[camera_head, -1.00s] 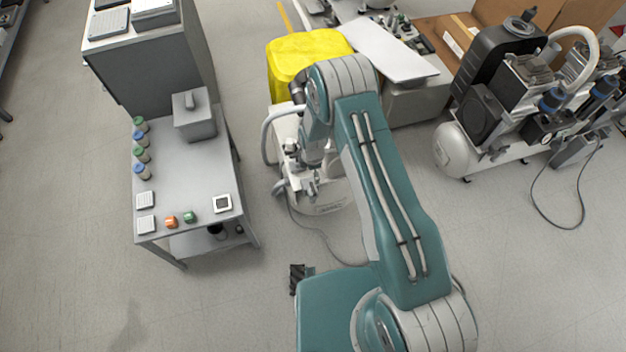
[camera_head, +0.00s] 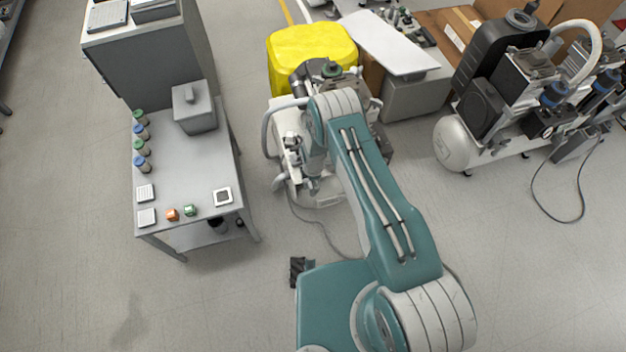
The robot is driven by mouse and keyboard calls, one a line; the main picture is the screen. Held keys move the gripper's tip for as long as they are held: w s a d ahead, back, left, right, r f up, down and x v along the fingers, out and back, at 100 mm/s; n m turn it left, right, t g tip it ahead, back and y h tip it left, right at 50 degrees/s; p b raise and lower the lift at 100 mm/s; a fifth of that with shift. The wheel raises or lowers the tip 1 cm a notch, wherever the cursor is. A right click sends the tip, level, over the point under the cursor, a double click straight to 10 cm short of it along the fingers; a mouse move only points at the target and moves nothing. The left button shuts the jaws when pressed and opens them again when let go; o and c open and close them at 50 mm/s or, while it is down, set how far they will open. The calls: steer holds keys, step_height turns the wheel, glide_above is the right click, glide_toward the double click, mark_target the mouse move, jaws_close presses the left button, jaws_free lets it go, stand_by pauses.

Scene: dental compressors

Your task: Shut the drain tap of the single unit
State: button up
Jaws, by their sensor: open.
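The single unit (camera_head: 283,120), a compressor with a white tank and a dark pump head, stands on the floor at the centre, in front of a yellow-covered box. My arm covers much of it. My gripper (camera_head: 308,184) is open and points down at the near side of the unit, low by the tank. It looks small and blends with the pale fittings there. I cannot tell whether it touches anything. The drain tap cannot be made out; it is hidden or too small to see.
A grey bench (camera_head: 190,165) with bottles, small blocks and a grey box stands to the left. The yellow-covered box (camera_head: 308,48) is behind the unit. A larger compressor (camera_head: 455,145) stands at the right, with a cable on the floor. Open floor lies between them.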

steer(key=c, duration=1)
steer(key=shift+m, duration=0.4)
steer(key=m, duration=0.3)
steer(key=shift+m, duration=0.4)
steer(key=m, duration=0.9)
steer(key=shift+w, duration=0.1)
steer(key=m, duration=0.4)
steer(key=shift+m, duration=0.3)
